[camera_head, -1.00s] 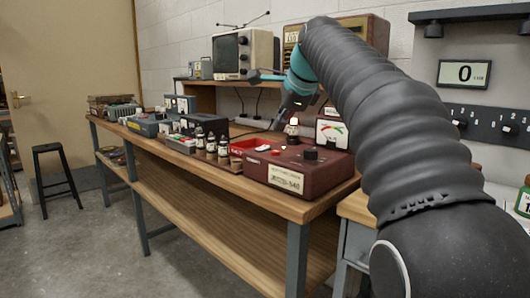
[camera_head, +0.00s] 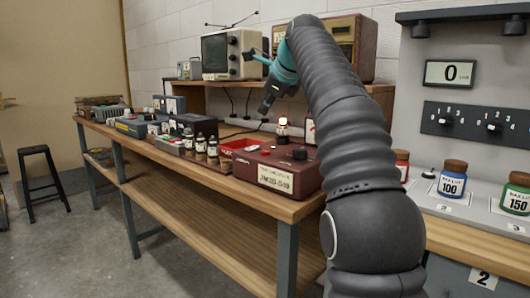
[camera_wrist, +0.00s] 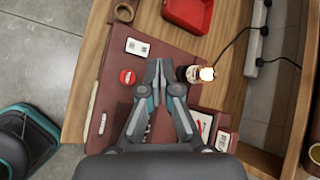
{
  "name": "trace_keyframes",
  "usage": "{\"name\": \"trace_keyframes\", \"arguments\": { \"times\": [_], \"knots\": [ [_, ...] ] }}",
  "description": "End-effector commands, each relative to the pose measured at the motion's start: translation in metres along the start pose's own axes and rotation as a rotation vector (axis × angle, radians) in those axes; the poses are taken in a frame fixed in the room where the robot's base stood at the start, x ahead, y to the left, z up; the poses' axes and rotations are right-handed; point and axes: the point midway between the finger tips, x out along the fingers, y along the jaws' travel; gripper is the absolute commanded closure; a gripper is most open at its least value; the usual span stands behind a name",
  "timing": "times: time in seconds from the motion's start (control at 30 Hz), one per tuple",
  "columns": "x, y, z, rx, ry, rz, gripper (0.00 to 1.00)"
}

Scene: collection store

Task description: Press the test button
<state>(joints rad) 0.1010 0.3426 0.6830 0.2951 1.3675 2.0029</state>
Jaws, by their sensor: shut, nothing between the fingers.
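A dark red tester box (camera_head: 277,172) with a label on its front sits on the wooden workbench. In the wrist view its top (camera_wrist: 108,62) carries a round red button (camera_wrist: 127,77) with pale lettering too small to read. My gripper (camera_wrist: 159,66) is shut and empty above the box, with the button just left of its fingertips. In the head view my gripper (camera_head: 265,108) hangs above the back of the box, apart from it. A lit lamp (camera_wrist: 206,73) stands right of the fingertips. The meter on the box is mostly hidden behind my arm in the head view.
A red tray (camera_wrist: 188,12) lies beside the box. Small bottles (camera_head: 212,149) and instruments crowd the bench to the left. A raised shelf holds an old monitor (camera_head: 232,54). Labelled jars (camera_head: 452,179) stand on the right counter.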

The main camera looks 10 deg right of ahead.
Motion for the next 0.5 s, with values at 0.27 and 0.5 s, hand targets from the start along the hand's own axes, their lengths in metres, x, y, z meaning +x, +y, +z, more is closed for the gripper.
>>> {"name": "trace_keyframes", "arguments": {
  "times": [0.27,0.5],
  "knots": [
    [0.016,0.013,-0.012,0.0,0.001,0.002,1.0],
    [0.036,0.027,-0.026,0.0,0.001,0.0,1.0]
  ]
}}
